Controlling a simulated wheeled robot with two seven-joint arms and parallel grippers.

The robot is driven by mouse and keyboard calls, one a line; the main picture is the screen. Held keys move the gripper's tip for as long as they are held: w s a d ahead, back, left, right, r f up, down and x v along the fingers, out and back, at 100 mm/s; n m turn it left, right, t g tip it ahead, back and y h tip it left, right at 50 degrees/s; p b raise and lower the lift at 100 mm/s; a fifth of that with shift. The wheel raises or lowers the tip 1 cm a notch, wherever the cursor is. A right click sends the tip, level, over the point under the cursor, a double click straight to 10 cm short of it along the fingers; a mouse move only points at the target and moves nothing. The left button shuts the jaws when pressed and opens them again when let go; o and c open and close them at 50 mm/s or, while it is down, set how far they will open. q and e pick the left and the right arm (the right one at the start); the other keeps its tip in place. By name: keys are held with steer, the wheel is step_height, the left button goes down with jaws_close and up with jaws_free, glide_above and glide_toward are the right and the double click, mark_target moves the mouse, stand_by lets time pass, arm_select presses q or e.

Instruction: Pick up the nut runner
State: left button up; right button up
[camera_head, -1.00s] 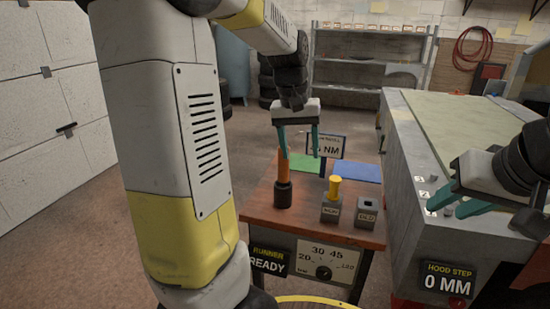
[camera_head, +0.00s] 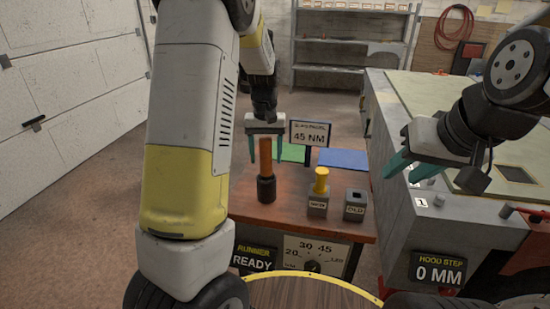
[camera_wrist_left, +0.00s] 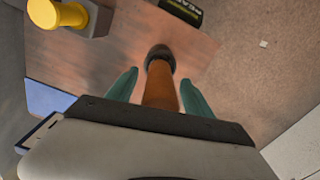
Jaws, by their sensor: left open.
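The nut runner (camera_head: 266,185) stands upright on the wooden bench top (camera_head: 285,222), with an orange handle and a dark, wider lower end. My left gripper (camera_head: 265,158) is open above it, its teal fingers on either side of the handle's upper part. In the left wrist view the orange handle (camera_wrist_left: 160,88) lies between the open fingers (camera_wrist_left: 157,82), with a gap showing on the left and little or none on the right. My right gripper (camera_head: 410,172) is apart from the runner, over the grey unit, with its teal fingers spread and empty.
A block with a yellow-topped piece (camera_head: 320,182) and a grey block marked OLD (camera_head: 355,205) stand right of the runner. A 45 NM sign (camera_head: 309,133), a green mat (camera_head: 292,153) and a blue mat (camera_head: 343,159) are behind. The grey unit (camera_head: 385,215) borders the bench on the right.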

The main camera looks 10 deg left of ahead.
arm_select(q)
steer(key=shift+f, duration=0.45)
steer(key=shift+c, duration=0.4)
jaws_close()
steer(key=shift+r, duration=0.1)
